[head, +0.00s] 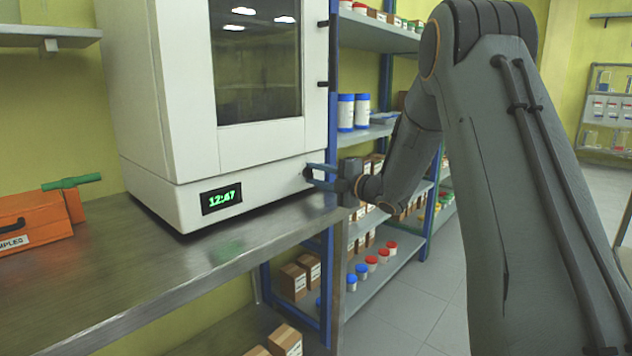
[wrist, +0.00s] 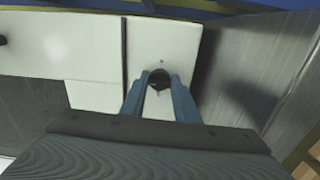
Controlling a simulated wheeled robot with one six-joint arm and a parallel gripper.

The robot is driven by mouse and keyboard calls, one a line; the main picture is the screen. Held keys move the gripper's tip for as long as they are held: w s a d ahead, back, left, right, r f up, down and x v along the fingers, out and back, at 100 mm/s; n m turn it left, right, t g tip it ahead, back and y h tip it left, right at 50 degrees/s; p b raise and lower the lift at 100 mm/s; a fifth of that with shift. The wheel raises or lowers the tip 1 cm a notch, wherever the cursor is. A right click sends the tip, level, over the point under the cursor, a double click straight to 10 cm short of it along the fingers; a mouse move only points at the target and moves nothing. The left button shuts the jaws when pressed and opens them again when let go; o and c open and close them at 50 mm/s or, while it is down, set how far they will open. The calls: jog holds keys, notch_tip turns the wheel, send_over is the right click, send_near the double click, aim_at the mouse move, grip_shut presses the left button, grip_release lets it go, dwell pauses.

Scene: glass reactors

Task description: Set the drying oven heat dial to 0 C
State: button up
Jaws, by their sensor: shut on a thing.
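The drying oven (head: 250,156) is a white cabinet with a dark window, standing on the metal bench. Its green display (head: 221,199) reads 12:47 on the lower front panel. The dark heat dial (head: 307,173) is at the right end of that panel. It also shows in the wrist view (wrist: 159,77), between the two blue fingers. My gripper (head: 312,176) is at the panel's right end with its fingers closed around the dial; in the wrist view the fingertips (wrist: 160,80) sit on either side of it. The dial's pointer and scale are too small to read.
The metal bench (head: 150,262) is clear in front of the oven. Shelves (head: 385,262) with jars and cartons stand behind my arm at the right.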

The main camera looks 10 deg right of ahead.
jog(key=shift+n, duration=0.3)
dwell(0.4)
jog(key=o, duration=1.1)
jog(key=shift+c, duration=0.2)
jog(key=shift+b+v, duration=0.4)
jog(key=shift+v, duration=3.45)
jog(key=shift+d, duration=0.1)
